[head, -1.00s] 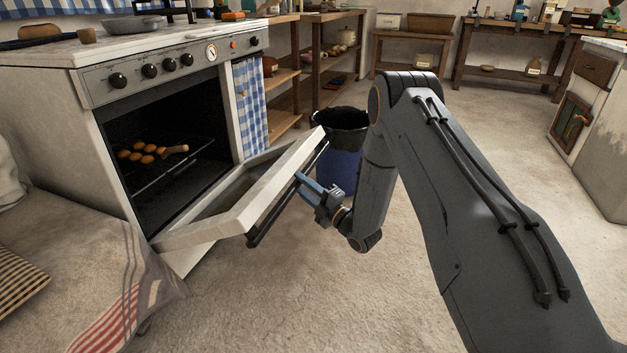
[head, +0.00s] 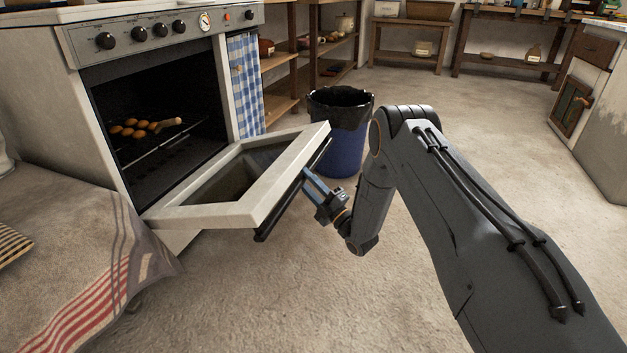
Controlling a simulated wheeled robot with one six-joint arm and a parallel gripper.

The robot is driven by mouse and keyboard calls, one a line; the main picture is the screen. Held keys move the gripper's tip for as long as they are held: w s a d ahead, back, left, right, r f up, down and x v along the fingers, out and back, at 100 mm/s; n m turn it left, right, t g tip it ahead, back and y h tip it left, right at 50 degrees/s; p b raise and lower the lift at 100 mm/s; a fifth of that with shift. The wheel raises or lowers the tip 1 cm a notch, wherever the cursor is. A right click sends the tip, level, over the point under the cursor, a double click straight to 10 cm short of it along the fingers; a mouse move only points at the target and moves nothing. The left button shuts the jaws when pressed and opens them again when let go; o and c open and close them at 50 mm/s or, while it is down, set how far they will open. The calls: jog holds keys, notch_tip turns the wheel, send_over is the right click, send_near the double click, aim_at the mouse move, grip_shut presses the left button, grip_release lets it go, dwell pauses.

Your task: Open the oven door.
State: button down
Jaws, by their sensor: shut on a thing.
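The oven (head: 98,127) stands at the left with its door (head: 215,214) swung far down, hinged at the bottom and close to level but still slanting up toward its free edge. A dark bar handle (head: 268,226) runs along the door's outer face. My gripper (head: 309,180) is shut on this handle near its right end. The exact contact of the fingers is partly hidden by the door edge.
A blue bin with a black liner (head: 345,135) stands behind the door and gripper. A cloth with red stripes (head: 75,260) covers a surface at the front left. The floor (head: 270,305) in front of the door is clear.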

jog(key=shift+a+f+g+y, duration=0.1)
jog(key=shift+a+g+y, duration=0.2)
jog(key=shift+a, duration=0.45)
jog(key=c, duration=1.7)
grip_release()
jog(key=shift+c, duration=0.2)
jog(key=o, duration=0.3)
jog(key=shift+a, duration=0.2)
jog(key=shift+f, duration=0.1)
jog(key=shift+s+d, duration=0.15)
jog(key=shift+d, duration=0.05)
jog(key=shift+d+f, duration=0.1)
jog(key=shift+d, duration=0.05)
jog(key=p+v, duration=0.3)
jog(key=v, duration=0.4)
jog(key=shift+d, duration=0.45)
jog(key=shift+s+a, duration=0.1)
jog(key=shift+s, duration=0.1)
